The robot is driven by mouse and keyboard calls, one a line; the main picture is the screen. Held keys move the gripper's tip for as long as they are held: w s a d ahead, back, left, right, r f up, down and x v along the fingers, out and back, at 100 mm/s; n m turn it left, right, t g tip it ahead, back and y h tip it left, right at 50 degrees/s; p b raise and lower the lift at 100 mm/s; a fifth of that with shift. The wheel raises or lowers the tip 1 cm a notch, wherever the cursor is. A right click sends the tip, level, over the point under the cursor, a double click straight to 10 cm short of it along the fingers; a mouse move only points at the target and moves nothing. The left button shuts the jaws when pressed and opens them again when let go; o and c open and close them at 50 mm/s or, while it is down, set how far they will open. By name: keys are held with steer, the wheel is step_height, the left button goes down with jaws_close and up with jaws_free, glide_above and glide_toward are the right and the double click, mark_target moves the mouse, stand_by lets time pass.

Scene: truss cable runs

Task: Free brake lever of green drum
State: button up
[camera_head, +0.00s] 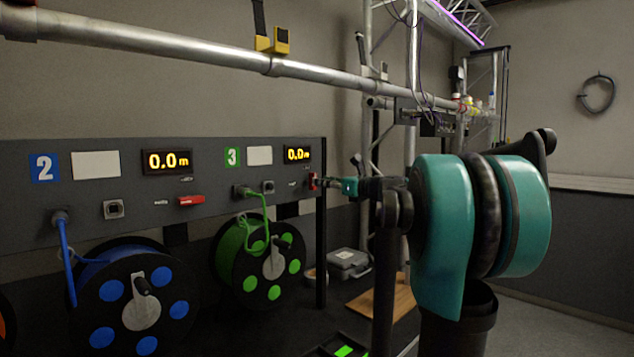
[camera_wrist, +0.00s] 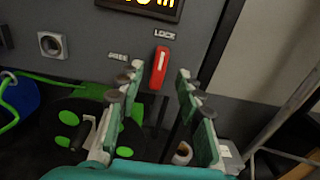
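The green drum (camera_head: 258,259) sits below the panel marked 3. Its brake lever (camera_wrist: 160,68) is red and stands upright below the LOCK label, with the FREE label to its left in the wrist view. In the head view the lever (camera_head: 312,181) is small at the panel's right end, partly hidden by my gripper. My gripper (camera_wrist: 158,76) is open, with one teal finger on each side of the lever in the wrist view. I cannot tell whether the fingertips reach it. In the head view my gripper (camera_head: 330,184) is close to the panel.
The blue drum (camera_head: 137,299) stands to the left, with its own red lever (camera_head: 191,201) lying horizontal. A green cable (camera_head: 262,208) runs from the panel socket to its drum. A truss pipe (camera_head: 190,48) crosses above. A grey case (camera_head: 347,262) lies behind my arm.

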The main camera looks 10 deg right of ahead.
steer(key=shift+x, duration=1.85)
steer(key=shift+c, duration=0.3)
jaws_close()
